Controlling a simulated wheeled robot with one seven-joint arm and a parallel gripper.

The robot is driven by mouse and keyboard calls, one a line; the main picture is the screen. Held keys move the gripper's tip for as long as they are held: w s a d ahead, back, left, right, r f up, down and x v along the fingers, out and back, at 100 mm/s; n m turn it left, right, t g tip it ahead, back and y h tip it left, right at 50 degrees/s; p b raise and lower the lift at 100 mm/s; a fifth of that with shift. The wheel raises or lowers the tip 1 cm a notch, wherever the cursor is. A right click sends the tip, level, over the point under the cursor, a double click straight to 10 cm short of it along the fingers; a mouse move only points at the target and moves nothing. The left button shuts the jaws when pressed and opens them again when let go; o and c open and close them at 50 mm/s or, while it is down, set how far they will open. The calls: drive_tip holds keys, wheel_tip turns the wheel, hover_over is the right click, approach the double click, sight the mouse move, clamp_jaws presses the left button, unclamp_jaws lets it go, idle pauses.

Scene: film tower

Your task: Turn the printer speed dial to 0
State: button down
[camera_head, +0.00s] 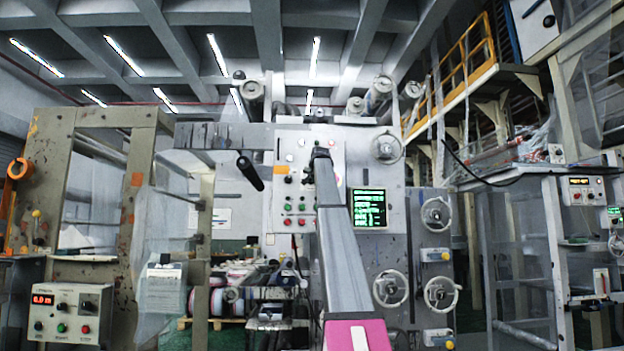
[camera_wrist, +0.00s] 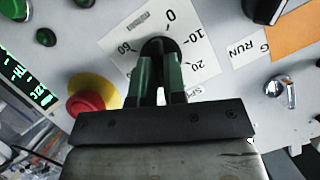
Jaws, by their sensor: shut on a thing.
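The speed dial is a black round knob (camera_wrist: 158,43) on a white scale plate (camera_wrist: 192,50) in the wrist view. The plate is printed with 0 at the upper right, 10 and 20 further down the right, and 60 on the left. My gripper (camera_wrist: 159,62) has its two green fingers shut on the knob, one on each side. The fingers hide much of the knob, and I cannot make out its pointer. In the head view, my gripper (camera_head: 320,153) is at the grey control panel (camera_head: 296,160), and the arm hides the dial.
A red button on a yellow base (camera_wrist: 92,98) is close left of the fingers. A silver selector switch (camera_wrist: 280,90) and a RUN label (camera_wrist: 243,50) are to the right. In the head view, a green-text screen (camera_head: 369,208) and handwheels (camera_head: 390,288) are right of my arm.

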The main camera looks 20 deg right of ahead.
drive_tip(key=shift+w+a+f+n+t+h, duration=0.2)
drive_tip(key=shift+n+t+h, duration=0.95)
drive_tip(key=shift+n, duration=3.2)
drive_tip(key=shift+s+a+f+n+t+h, duration=0.1)
drive_tip(key=shift+a+f+n+t+h, duration=0.2)
drive_tip(key=shift+n+h, duration=2.95)
drive_tip(key=shift+w+a+f+n+t+h, duration=0.1)
drive_tip(key=shift+f+n+t+h, duration=0.35)
drive_tip(key=shift+n, duration=5.05)
drive_tip(key=shift+r+n+t, duration=0.1)
drive_tip(key=shift+n+t, duration=0.2)
drive_tip(key=c, duration=1.2)
unclamp_jaws()
